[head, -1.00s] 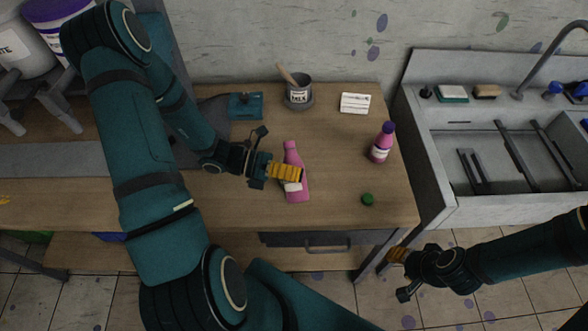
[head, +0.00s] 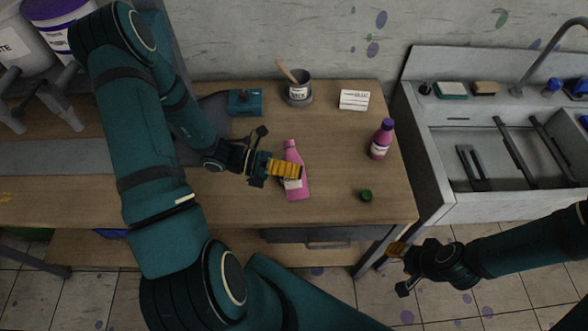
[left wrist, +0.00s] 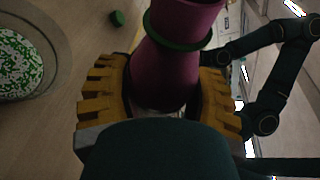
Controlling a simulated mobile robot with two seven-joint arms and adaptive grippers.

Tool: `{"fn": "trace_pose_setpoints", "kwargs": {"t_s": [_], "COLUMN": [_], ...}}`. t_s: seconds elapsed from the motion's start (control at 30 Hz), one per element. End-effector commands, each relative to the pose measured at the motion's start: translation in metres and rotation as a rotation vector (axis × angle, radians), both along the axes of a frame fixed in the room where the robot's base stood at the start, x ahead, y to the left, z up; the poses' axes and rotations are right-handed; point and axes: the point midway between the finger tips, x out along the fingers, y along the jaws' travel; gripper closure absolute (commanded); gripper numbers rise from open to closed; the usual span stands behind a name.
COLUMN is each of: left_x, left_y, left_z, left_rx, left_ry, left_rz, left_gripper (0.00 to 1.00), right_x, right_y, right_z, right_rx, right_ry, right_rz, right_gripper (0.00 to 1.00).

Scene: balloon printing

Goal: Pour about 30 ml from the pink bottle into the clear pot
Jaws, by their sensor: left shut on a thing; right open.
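A pink bottle (head: 292,155) with a white label is held by my left gripper (head: 286,170), whose yellow fingers are shut around its body. Its neck points to the back in the head view; I cannot tell if it is clear of the table. The left wrist view shows the bottle (left wrist: 172,65) between the fingers (left wrist: 155,95), with a green ring near the neck. A loose green cap (head: 366,196) lies on the table to the right. No clear pot can be made out for certain. My right gripper (head: 396,249) is open and empty, off the table's front right edge.
A second pink bottle (head: 378,150) with a purple cap stands at the table's right. A grey pot (head: 298,95) with a stick, a teal device (head: 245,103) and a white card (head: 354,100) are at the back. A round green-and-white speckled surface (left wrist: 22,68) shows in the left wrist view.

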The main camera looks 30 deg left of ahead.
Motion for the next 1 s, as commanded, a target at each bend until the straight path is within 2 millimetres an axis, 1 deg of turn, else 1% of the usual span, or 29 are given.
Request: {"fn": "trace_pose_setpoints", "kwargs": {"t_s": [0.3, 0.63, 1.0], "left_x": [-0.0016, -0.0016, -0.0024], "left_y": [-0.0016, -0.0017, -0.0024], "left_z": [-0.0021, -0.0031, -0.0064], "left_rx": [-0.045, -0.05, -0.095], "left_ry": [0.049, 0.055, 0.103], "left_rz": [-0.001, 0.0, -0.001], "left_gripper": [0.87, 0.87, 0.87], "right_x": [0.0, 0.0, 0.0001], "right_y": [0.0, 0.0, 0.0], "right_z": [0.0055, 0.0054, 0.009], "right_rx": [0.0, 0.0, 0.0], "right_ry": [0.0, 0.0, 0.0], "right_rz": [0.0, 0.0, 0.0], "right_gripper": [0.53, 0.53, 0.53]}}
